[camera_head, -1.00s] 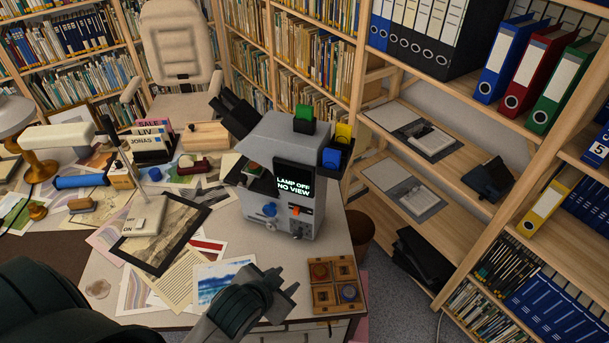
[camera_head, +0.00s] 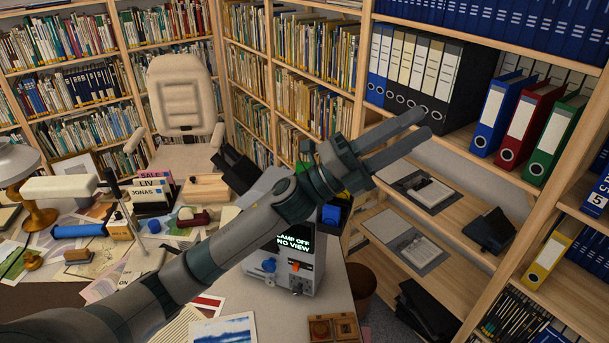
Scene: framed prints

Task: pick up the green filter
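The green filter (camera_head: 307,147) stands on top of the grey viewer machine (camera_head: 325,268) and is mostly hidden behind my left gripper. Only a bit of green shows above the wrist. My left gripper (camera_head: 424,122) reaches in from the lower left across the front of the machine. Its two fingers point up and to the right, past the filter, with a gap between them and nothing held. The blue filter (camera_head: 331,215) shows at the machine's right side, below the gripper. The machine's screen reads "LAMP OFF NO VIEW". My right gripper is not in view.
A wooden tray (camera_head: 344,327) sits at the desk's front right edge, cut by the frame. Prints, stamps and a lamp (camera_head: 40,215) crowd the left of the desk. A shelf with binders (camera_head: 525,122) stands at the right, near my fingertips in the picture.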

